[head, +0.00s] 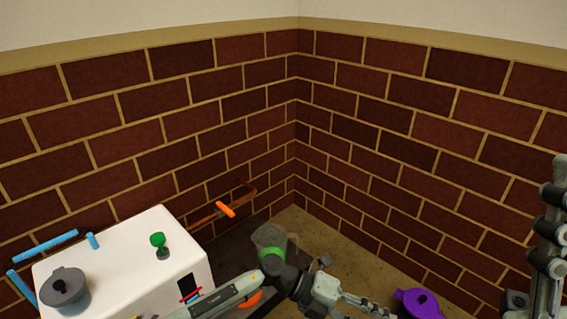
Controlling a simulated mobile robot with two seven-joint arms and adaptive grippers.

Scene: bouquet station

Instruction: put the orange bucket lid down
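An orange rounded piece (250,300) shows at the bottom centre, mostly hidden behind my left arm. It may be the orange bucket lid, but I cannot tell for sure. My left gripper (355,299) reaches to the right of it, low over the floor. Its fingertips are small and run near the bottom edge, so I cannot tell whether it is open or holds anything. My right arm stands upright at the right edge; its fingertips cannot be made out.
A white cabinet (120,255) at left carries a grey lidded pot (64,289) and a green knobbed piece (158,241). Blue bars (45,245) lie beside it. An orange grip (225,210) sits on a brown pipe. A purple lidded pot (420,304) is at lower right. Brick walls close the corner.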

